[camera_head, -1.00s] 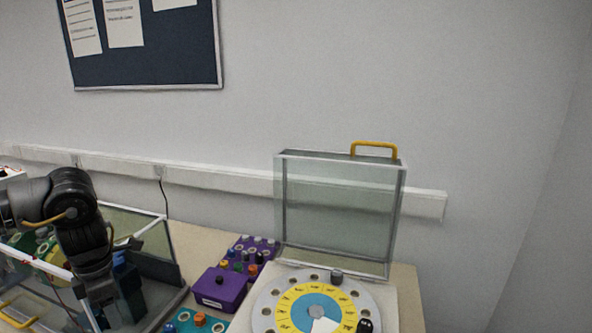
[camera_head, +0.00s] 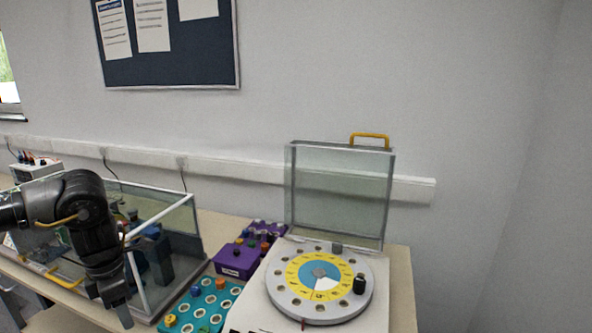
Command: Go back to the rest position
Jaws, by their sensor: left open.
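My left arm comes in from the left, and its left gripper (camera_head: 118,298) points down in front of the glass-walled case (camera_head: 165,290). The gripper is open and I see nothing between its fingers. Its tips are near the case's front right corner, left of the teal tray (camera_head: 205,312). I cannot tell how far they are from the case. My right gripper is not in view.
A round dial (camera_head: 285,300) with a yellow and blue face sits on a white base, its clear lid (camera_head: 340,195) standing open. A purple block (camera_head: 237,262) stands left of it. The table's right strip (camera_head: 402,290) is bare.

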